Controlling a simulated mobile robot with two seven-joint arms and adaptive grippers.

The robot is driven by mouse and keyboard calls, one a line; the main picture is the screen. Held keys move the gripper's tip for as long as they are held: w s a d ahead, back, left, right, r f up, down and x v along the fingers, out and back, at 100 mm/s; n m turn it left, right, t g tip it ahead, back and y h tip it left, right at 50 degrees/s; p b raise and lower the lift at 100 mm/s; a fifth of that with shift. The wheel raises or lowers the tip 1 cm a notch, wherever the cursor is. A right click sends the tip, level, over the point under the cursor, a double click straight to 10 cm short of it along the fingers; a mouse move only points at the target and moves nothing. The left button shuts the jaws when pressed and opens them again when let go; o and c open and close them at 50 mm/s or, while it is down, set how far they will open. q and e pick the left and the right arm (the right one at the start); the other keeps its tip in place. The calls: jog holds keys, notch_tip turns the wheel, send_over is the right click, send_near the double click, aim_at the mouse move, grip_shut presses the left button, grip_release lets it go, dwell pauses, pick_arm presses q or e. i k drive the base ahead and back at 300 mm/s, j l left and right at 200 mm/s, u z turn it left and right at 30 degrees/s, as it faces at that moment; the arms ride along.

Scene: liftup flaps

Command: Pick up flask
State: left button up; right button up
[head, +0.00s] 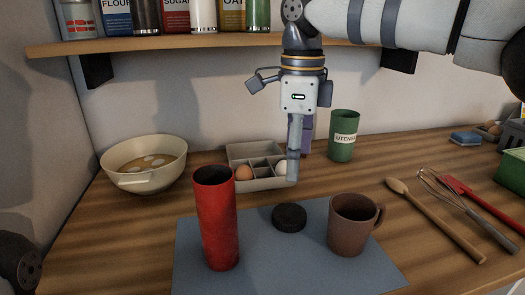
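The red flask (217,220) is a tall cylinder standing upright at the left of a blue-grey mat (200,285). Its top looks open and dark. A flat black disc (289,217), perhaps its lid, lies on the mat to the right of it. My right gripper (298,165) points down, above and behind the mat, to the right of the flask and apart from it. One finger overlaps the other in this view, so its opening is unclear. It appears to hold nothing. My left gripper is not in view.
A brown mug (353,223) stands at the mat's right. An egg box (262,183) and a cream bowl (143,164) sit behind. A green utensil pot (343,136) stands near the wall. A wooden spoon (436,222) and whisk (468,210) lie right. A shelf (190,44) overhangs the counter.

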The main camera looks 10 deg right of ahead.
aim_at(217, 208)
jog(key=k, duration=1.5)
